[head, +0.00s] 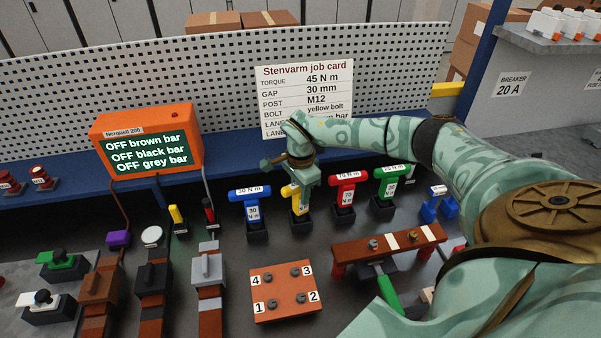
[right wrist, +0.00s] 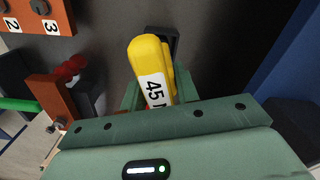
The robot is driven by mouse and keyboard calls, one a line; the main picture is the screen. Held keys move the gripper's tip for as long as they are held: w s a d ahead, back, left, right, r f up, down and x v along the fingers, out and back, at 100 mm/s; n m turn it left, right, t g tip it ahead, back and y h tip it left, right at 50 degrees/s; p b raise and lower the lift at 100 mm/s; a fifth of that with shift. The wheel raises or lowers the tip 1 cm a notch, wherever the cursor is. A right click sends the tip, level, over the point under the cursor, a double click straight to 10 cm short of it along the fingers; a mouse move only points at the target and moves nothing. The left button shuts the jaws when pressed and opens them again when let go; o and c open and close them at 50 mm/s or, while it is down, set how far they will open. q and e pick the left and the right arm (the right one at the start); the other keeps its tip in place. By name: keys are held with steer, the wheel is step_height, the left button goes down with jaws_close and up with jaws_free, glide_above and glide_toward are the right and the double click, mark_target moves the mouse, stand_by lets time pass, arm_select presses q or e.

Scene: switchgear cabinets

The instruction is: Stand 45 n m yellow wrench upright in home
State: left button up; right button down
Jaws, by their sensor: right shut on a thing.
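The yellow wrench (head: 297,197), labelled 45 N in the right wrist view (right wrist: 148,58), is in my right gripper (head: 302,178). The gripper is shut on its upper part from above and hides its top in the head view. The wrench looks about upright, its lower end at a black holder (head: 301,216) between the blue and red wrenches. I cannot tell whether it is fully seated. The holder shows as a dark block behind the wrench in the right wrist view (right wrist: 163,37). My left gripper is not in view.
The blue wrench (head: 251,206) stands close left; the red wrench (head: 346,189) and green wrench (head: 389,182) stand right, each in a black holder. A brown plate with numbered bolts (head: 284,292) lies in front. The job card (head: 307,98) reads 45 N m.

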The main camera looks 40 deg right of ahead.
steer(key=c, duration=1)
jaws_free()
steer(key=shift+o, duration=0.2)
step_height(320, 180, up, 16)
steer(key=p, duration=0.1)
steer(key=shift+r, duration=0.2)
